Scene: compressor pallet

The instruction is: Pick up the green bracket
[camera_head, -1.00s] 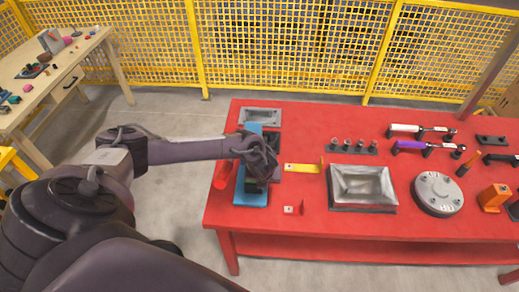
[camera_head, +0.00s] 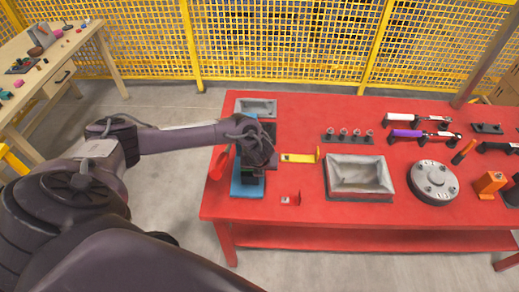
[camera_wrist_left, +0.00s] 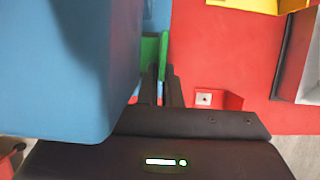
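The green bracket (camera_wrist_left: 151,49) shows in the left wrist view, beside the large blue block, with a thin upright plate running down between my fingers. My left gripper (camera_wrist_left: 161,72) has its dark fingers close together on that plate. Its lower part is hidden by the fingers and the blue block. In the head view my left gripper (camera_head: 254,176) points down at the left end of the red table, and only a small dark green patch shows beside it. My right gripper is not in view.
The blue block (camera_head: 246,190) stands close beside my left gripper on the red table (camera_head: 310,215). A yellow bracket (camera_head: 298,158), a small red bracket (camera_head: 291,199) and a grey tray (camera_head: 360,177) lie to the right. A grey bin (camera_head: 256,107) is behind.

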